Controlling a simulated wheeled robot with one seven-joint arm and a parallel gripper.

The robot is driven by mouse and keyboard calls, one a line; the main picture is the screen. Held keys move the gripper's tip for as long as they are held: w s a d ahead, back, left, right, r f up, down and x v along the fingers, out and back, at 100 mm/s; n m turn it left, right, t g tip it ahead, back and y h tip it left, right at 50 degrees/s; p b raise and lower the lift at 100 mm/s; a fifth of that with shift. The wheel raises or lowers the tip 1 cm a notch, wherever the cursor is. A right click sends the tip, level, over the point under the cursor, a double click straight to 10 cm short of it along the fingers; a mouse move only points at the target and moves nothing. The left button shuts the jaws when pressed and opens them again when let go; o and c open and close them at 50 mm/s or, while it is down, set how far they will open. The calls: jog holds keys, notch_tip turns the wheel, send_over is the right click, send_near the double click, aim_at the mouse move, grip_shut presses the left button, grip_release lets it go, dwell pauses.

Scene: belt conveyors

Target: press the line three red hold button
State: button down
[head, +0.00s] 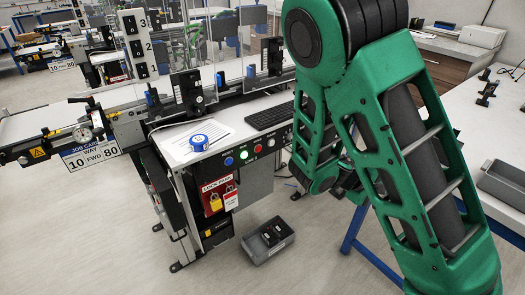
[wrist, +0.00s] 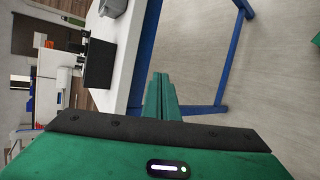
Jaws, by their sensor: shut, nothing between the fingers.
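A row of small round buttons runs along the front edge of the near conveyor station. A post with line numbers (head: 141,22) shows 3 above 2; which line the button row belongs to is not clear. In the wrist view my gripper (wrist: 160,80) has its green fingers together and empty, above the floor and apart from any button. In the head view my arm hides the gripper's fingertips.
A blue-topped round item (head: 198,142) and a keyboard (head: 268,116) lie on the station top. A red lockout board with padlocks (head: 218,195) hangs below. A grey bin (head: 268,240) stands on the floor. A white bench (head: 480,135) with blue legs is at right.

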aim_at(259, 149)
jog(key=w+a+n+t+y, duration=0.2)
jog(key=a+n+t, duration=0.3)
jog(key=a, duration=0.5)
jog(key=w+a+n+t+y, duration=0.3)
jog(key=a+n+t, duration=0.3)
jog(key=a, duration=0.5)
jog(key=w+a+n+t+y, duration=0.2)
jog(key=w+a+n+t, duration=0.2)
jog(key=a+n, duration=0.5)
jog(key=shift+w+a+f+n+t+y, duration=0.3)
jog(key=shift+a+f+t+y, duration=0.15)
jog(key=shift+a+t, duration=0.45)
jog(key=w+a, duration=0.5)
jog(key=w, duration=0.2)
jog(key=shift+w, duration=0.15)
jog(key=shift+w, duration=0.1)
jog(key=shift+w+a, duration=0.15)
jog(key=shift+a, duration=0.1)
